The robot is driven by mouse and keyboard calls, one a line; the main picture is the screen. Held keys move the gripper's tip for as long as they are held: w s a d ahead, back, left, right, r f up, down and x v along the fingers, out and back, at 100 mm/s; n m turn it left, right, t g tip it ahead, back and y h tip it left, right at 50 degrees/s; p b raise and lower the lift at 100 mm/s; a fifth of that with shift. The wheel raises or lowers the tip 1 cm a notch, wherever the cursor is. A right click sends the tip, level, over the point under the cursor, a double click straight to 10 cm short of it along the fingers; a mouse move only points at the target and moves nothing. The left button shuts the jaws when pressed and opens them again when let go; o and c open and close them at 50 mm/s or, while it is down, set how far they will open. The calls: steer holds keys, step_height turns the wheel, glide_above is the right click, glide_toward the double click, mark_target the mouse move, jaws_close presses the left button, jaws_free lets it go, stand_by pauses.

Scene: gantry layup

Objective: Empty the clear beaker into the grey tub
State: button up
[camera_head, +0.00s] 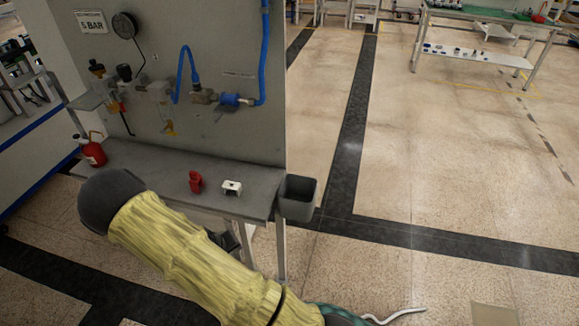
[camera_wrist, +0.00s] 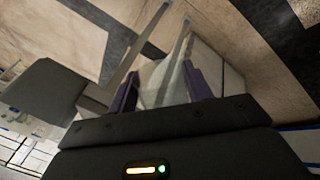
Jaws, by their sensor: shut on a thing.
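My gripper (camera_wrist: 162,88) shows in the wrist view, with a purple fingertip on either side of the clear beaker (camera_wrist: 158,72). It is shut on the beaker, which is see-through and blurred. I cannot tell what is in the beaker or how far it is tilted. The grey tub (camera_head: 299,196) is at the right end of the bench in the head view, with its open top facing up. Its inside is mostly in shadow. My gripper and the beaker do not show in the head view, so I cannot tell their distance from the tub.
A grey bench (camera_head: 150,165) stands against an upright panel (camera_head: 215,105) with a gauge and blue hoses. On it are a red padlock-like piece (camera_head: 196,181), a white block (camera_head: 232,187) and a red can (camera_head: 92,150). Open floor lies right of the tub. A grey slab-like shape (camera_wrist: 45,92) fills the wrist view's left.

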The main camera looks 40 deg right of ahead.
steer(key=shift+r+p, duration=0.5)
steer(key=shift+r, duration=0.45)
steer(key=shift+f+g, duration=0.15)
steer(key=shift+g, duration=0.25)
steer(key=shift+g, duration=0.4)
